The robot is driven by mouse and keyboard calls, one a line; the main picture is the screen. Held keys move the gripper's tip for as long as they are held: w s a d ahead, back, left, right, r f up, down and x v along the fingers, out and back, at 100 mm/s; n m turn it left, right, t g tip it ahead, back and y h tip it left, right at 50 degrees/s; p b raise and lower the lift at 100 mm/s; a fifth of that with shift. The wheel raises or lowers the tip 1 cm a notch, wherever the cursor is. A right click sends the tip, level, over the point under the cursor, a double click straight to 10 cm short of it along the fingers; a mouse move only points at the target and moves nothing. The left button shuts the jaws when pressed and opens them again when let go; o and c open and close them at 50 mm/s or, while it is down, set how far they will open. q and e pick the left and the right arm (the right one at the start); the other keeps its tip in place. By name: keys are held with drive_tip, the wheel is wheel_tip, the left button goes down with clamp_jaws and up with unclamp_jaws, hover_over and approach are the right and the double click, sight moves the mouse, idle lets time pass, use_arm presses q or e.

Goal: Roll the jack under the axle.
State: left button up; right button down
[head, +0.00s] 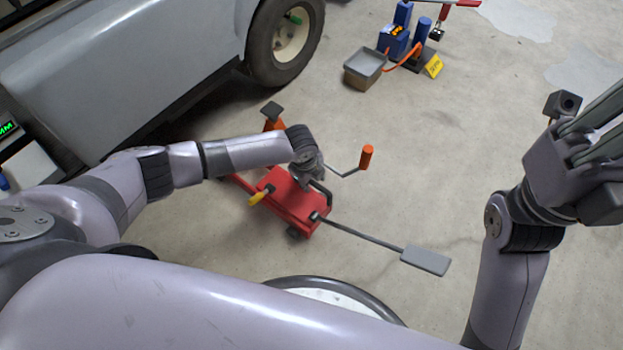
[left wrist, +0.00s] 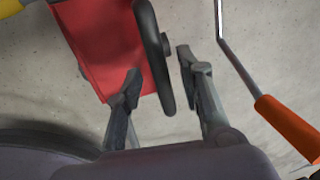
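The red jack (head: 295,203) stands on the floor beside the grey cart (head: 125,65), with its orange post and dark saddle (head: 272,112) toward the cart. It has a dark loop handle (left wrist: 155,55), a yellow grip (head: 257,197), an orange-handled crank (head: 366,158) and a grey pedal (head: 425,261). My left gripper (head: 312,182) is over the jack's near end. In the left wrist view its fingers (left wrist: 157,72) are apart, with the loop handle between them. My right gripper (head: 598,125) is raised at the right, away from the jack; its finger gap is unclear. The axle is hidden.
The cart's wheel (head: 286,42) stands behind the jack. A grey-topped box (head: 365,66), blue equipment (head: 397,40) and a yellow sign (head: 433,66) stand at the back. Concrete floor right of the jack is mostly clear.

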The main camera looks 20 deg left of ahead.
use_arm(q)
clamp_jaws()
idle(0.7)
